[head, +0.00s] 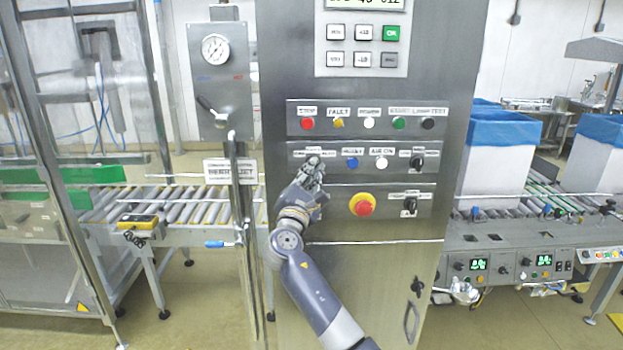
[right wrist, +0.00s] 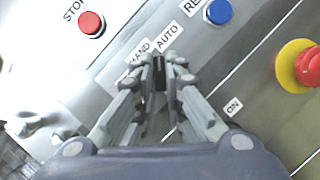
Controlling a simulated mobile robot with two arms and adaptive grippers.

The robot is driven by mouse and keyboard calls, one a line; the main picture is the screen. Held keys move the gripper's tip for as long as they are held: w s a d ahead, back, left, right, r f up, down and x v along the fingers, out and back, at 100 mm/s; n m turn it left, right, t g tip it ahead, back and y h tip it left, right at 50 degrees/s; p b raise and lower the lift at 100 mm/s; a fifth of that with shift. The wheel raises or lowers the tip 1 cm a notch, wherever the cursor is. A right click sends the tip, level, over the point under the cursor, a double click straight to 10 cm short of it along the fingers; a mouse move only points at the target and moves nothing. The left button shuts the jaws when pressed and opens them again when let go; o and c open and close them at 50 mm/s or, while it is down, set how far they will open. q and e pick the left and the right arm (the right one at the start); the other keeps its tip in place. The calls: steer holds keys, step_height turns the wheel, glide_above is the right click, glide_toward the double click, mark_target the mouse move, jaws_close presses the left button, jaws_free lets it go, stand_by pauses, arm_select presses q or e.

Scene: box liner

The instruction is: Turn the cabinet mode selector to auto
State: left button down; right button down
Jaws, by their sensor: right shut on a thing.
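The grey cabinet (head: 372,280) stands in the middle of the head view. My right gripper (head: 313,166) is at the left of its second control strip, its fingers against the panel. In the right wrist view my right gripper (right wrist: 161,62) is shut on the black mode selector (right wrist: 159,73). The selector shows as a narrow dark strip between the fingertips. The labels HAND (right wrist: 139,52) and AUTO (right wrist: 167,35) are just above it. The fingers hide most of the knob, so its exact setting cannot be told. My left gripper is not in view.
A red stop button (right wrist: 91,24), a blue button (head: 352,162) and a red-and-yellow emergency stop (head: 363,205) are near the gripper. Another black selector (head: 417,161) is to the right. A pressure gauge panel (head: 219,80) and roller conveyor (head: 180,204) are left of the cabinet.

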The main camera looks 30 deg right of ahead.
steer(key=shift+d+r+m, duration=0.1)
steer(key=shift+r+m, duration=0.4)
steer(key=c, duration=1.7)
jaws_free()
steer(key=v, duration=1.2)
steer(key=shift+w+f, duration=0.15)
steer(key=shift+f, duration=0.15)
